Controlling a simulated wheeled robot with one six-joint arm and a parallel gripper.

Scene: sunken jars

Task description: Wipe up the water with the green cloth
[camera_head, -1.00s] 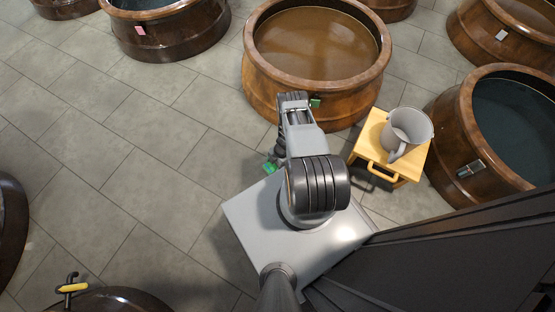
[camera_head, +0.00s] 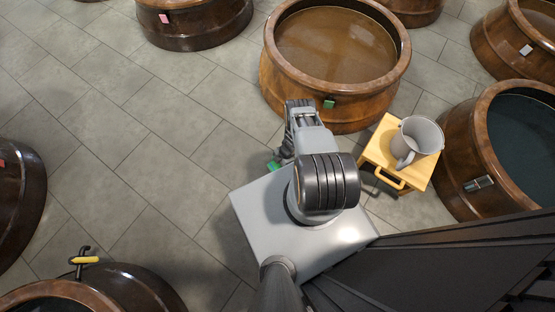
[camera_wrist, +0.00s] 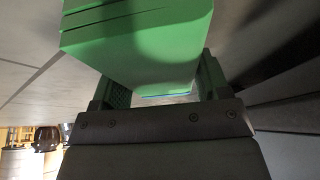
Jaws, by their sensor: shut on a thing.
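The green cloth (camera_wrist: 140,45) fills the upper middle of the wrist view as a thick, folded-looking slab. My gripper (camera_wrist: 157,88) is shut on it, with a finger on each side of the cloth. In the head view a bit of green cloth (camera_head: 273,165) shows low beside my arm, close to the floor, and my arm hides most of the gripper. I cannot tell whether the cloth touches the floor. I cannot make out any water on the floor in either view.
A large brown jar (camera_head: 276,85) with a green tag stands just beyond my arm. A yellow stool (camera_head: 384,160) holding a grey jug (camera_head: 419,140) is at the right, beside a dark-filled jar (camera_head: 458,140). Open tiled floor (camera_head: 130,140) lies to the left.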

